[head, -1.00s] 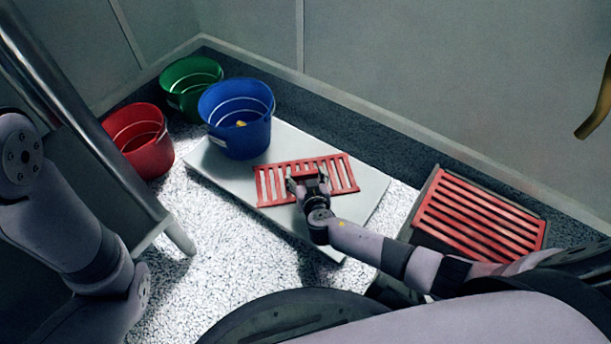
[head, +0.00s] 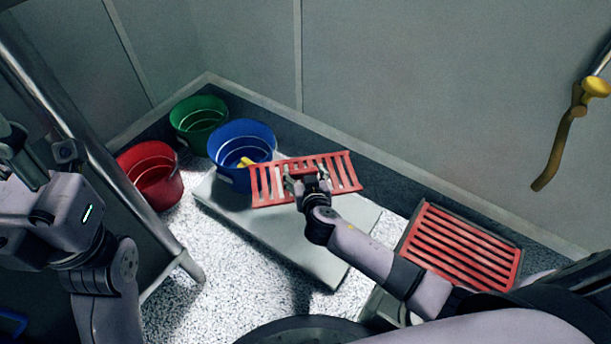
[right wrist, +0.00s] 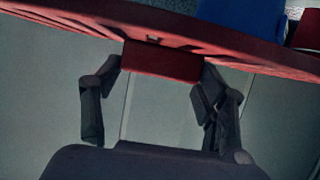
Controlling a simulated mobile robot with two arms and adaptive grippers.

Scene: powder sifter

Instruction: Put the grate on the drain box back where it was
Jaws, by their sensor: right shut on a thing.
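My right gripper (head: 306,182) is shut on a red slatted grate (head: 345,172) near its middle and holds it over the pale slab (head: 285,238). In the right wrist view the grate (right wrist: 60,18) spans the top, and the fingers close on a red block (right wrist: 160,62) on it. The drain box (head: 388,298) stands at the right, partly hidden by my right arm. A second red grate (head: 462,247) lies on top of it. My left gripper (head: 22,155) is partly in view at the left edge; its jaws cannot be made out.
A blue bucket (head: 240,140) with something yellow in it stands at the slab's far left end, behind the held grate. Green (head: 199,122) and red (head: 150,177) buckets stand beside it. A metal post (head: 100,170) is at the left. A yellow-brown handle (head: 560,140) hangs at the upper right.

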